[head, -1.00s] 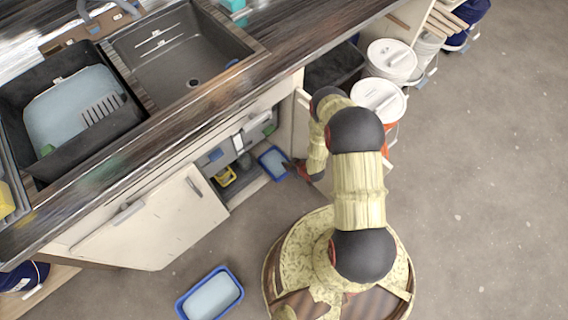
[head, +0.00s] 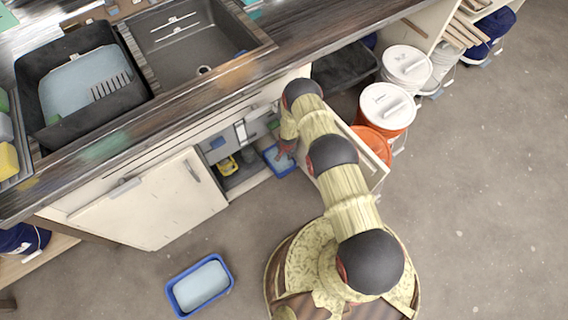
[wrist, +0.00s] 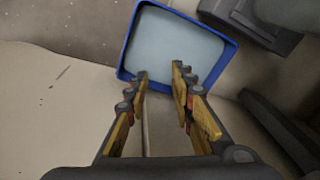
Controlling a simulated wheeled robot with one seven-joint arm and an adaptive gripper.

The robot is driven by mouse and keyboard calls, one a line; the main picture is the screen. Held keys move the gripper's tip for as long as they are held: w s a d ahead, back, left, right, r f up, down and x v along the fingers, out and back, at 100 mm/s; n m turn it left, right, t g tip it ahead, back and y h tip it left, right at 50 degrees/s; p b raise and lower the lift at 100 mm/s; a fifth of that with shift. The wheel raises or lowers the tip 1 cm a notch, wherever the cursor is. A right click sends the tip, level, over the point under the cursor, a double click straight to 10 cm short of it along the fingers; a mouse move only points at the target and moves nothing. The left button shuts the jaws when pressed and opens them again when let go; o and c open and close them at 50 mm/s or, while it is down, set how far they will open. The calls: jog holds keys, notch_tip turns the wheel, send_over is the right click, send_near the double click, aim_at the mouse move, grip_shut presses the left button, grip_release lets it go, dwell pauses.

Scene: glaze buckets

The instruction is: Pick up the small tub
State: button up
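A small blue-rimmed tub with a pale blue inside (head: 271,157) sits low at the open cupboard under the sink in the head view. It fills the top of the wrist view (wrist: 180,38). My gripper (wrist: 160,70) is open, its two fingers apart at the tub's near rim, with the tips overlapping the rim in the picture. I cannot tell whether they touch it. In the head view my gripper (head: 287,147) partly covers the tub. A similar blue-rimmed tub (head: 200,286) lies on the open floor at lower left.
Open cupboard doors stand on the left (head: 150,200) and on the right (head: 362,160), close to my arm. A yellow item (head: 228,166) is inside the cupboard. Lidded buckets (head: 388,106) stand to the right. The floor at right is clear.

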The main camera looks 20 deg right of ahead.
aim_at(288, 170)
jog(key=s+f+m+b, duration=0.1)
jog(key=f, duration=0.1)
jog(key=s+f+m+g+b, duration=0.1)
jog(key=s+f+m, duration=0.1)
jog(key=f, duration=0.1)
jog(key=s+f+m+g+b, duration=0.1)
jog(key=s+f+m+b, duration=0.1)
jog(key=f, duration=0.1)
jog(key=shift+s, duration=0.15)
jog(key=shift+r, duration=0.1)
jog(key=shift+c, duration=1)
jog(key=c, duration=0.4)
grip_shut()
jog(key=shift+r, duration=0.1)
